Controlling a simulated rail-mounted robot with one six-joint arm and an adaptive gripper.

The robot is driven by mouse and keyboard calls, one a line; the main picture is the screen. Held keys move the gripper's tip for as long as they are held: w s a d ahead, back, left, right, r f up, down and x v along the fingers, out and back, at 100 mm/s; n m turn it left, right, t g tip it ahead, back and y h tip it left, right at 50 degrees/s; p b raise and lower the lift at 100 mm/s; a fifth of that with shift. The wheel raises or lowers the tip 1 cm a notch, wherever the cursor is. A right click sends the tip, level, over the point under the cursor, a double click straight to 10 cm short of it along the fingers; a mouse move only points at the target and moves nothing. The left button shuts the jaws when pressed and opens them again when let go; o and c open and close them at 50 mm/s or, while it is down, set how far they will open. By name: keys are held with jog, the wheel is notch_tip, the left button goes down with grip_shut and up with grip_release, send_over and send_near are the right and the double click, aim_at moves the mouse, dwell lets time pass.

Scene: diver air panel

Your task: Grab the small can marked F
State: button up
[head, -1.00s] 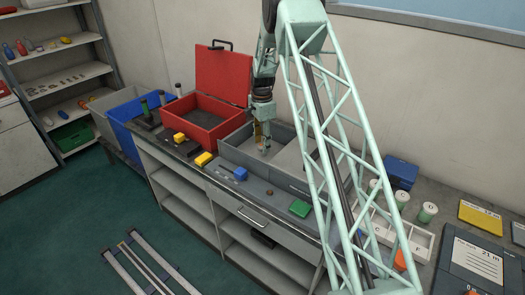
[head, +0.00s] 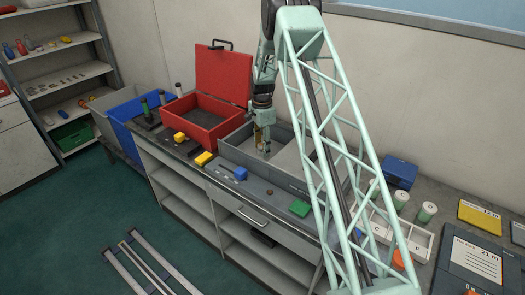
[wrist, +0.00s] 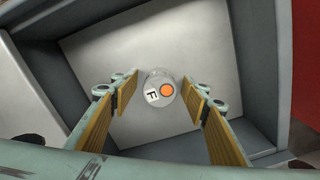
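The small can marked F (wrist: 160,92) shows in the wrist view, seen from above, with a white label bearing an F and an orange dot on its top. It stands on the floor of the grey bin (head: 236,150). My gripper (wrist: 160,100) is open, with its two padded fingers on either side of the can in the picture and a gap on each side. In the head view my gripper (head: 263,150) reaches down into the grey bin, and the can is hidden there.
A red open case (head: 222,82) stands left of the bin. Yellow, blue and green blocks (head: 240,174) lie along the bench's front edge. Other cans (head: 427,211) stand by a white divided tray (head: 417,240) at the right. The bin's walls surround my gripper.

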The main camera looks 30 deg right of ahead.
jog(key=c, duration=0.9)
jog(key=shift+o, duration=0.2)
jog(key=shift+r, duration=0.15)
jog(key=shift+r+b, duration=0.4)
jog(key=shift+r, duration=4.45)
